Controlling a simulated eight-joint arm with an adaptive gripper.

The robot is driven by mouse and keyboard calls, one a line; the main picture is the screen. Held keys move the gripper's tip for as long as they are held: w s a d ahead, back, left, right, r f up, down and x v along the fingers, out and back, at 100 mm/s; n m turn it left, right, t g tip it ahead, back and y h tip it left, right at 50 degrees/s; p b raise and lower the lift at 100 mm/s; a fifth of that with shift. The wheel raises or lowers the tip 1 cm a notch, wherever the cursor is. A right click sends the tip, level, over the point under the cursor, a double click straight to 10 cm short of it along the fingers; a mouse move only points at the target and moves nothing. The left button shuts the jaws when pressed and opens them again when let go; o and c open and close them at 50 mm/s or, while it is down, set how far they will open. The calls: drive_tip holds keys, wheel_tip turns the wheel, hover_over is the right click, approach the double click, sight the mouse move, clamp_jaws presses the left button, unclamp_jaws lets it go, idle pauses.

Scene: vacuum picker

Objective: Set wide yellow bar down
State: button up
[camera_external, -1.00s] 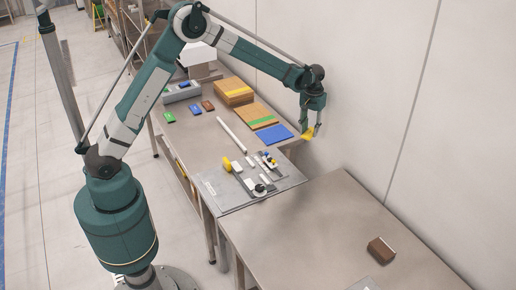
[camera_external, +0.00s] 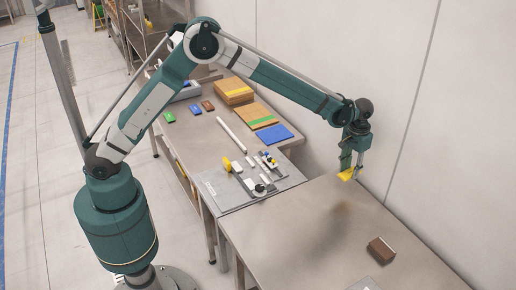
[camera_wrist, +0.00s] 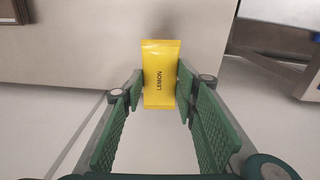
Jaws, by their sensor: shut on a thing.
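The wide yellow bar (camera_wrist: 161,75), a flat yellow packet printed "LEMON", is held upright between the two green finger pads in the wrist view. In the external view the yellow bar (camera_external: 346,174) shows small at the fingertips. My gripper (camera_external: 352,170) is shut on it. It hangs above the far edge of the front table (camera_external: 290,235), near the wall. In the wrist view my gripper (camera_wrist: 160,90) grips the bar by its two long sides.
A brown block (camera_external: 381,250) lies on the right of the front table, whose middle is clear. On the back table are a blue sheet (camera_external: 273,134), cardboard boxes (camera_external: 233,91), small coloured blocks and a grey plate with small parts. The wall stands close behind my gripper.

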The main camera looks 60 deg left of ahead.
hover_over(350, 200)
drive_tip(key=shift+m, duration=0.3)
drive_tip(key=shift+f, duration=3.1)
drive_tip(key=shift+f+b, duration=0.3)
drive_tip(key=shift+f, duration=1.55)
drive_tip(key=shift+f, duration=0.15)
drive_tip(key=o, duration=0.9)
